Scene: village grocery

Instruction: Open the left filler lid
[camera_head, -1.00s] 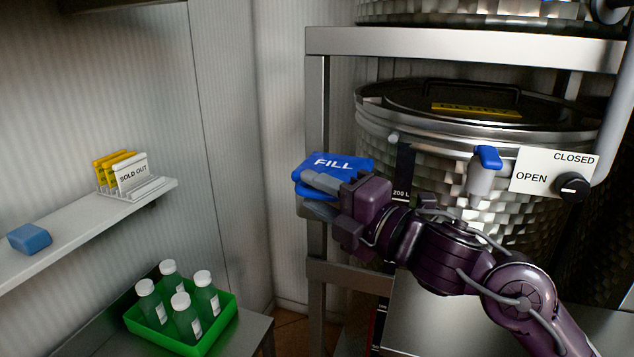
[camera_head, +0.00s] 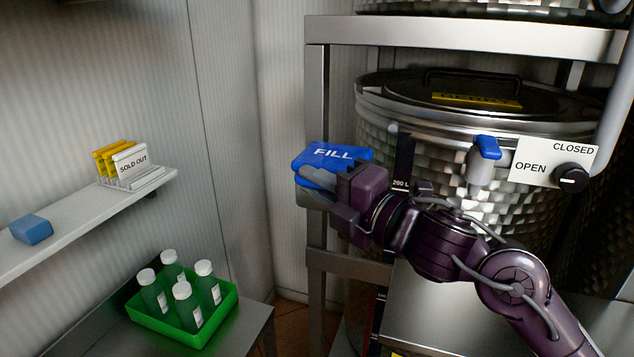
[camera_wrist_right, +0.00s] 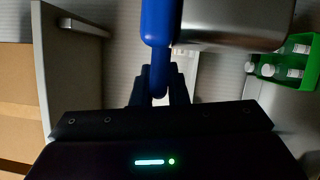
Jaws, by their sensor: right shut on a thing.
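The blue filler lid marked FILL (camera_head: 334,153) sits on the left side of the rack, beside the large steel vat. My right gripper (camera_head: 312,186) is at the lid's front lower edge, its fingers just under the lettered face. In the right wrist view the gripper (camera_wrist_right: 159,95) is shut on a blue bar-like part of the lid (camera_wrist_right: 160,25). The lid looks lowered, and what lies under it is hidden by the lid and my gripper. My left gripper is not in view.
The steel vat (camera_head: 440,125) with a blue tap (camera_head: 486,148) and an OPEN/CLOSED dial (camera_head: 571,178) stands right. A green crate (camera_head: 215,321) of bottles stands lower left. A shelf (camera_head: 75,224) holds SOLD OUT signs (camera_head: 131,166) and a blue block (camera_head: 31,229).

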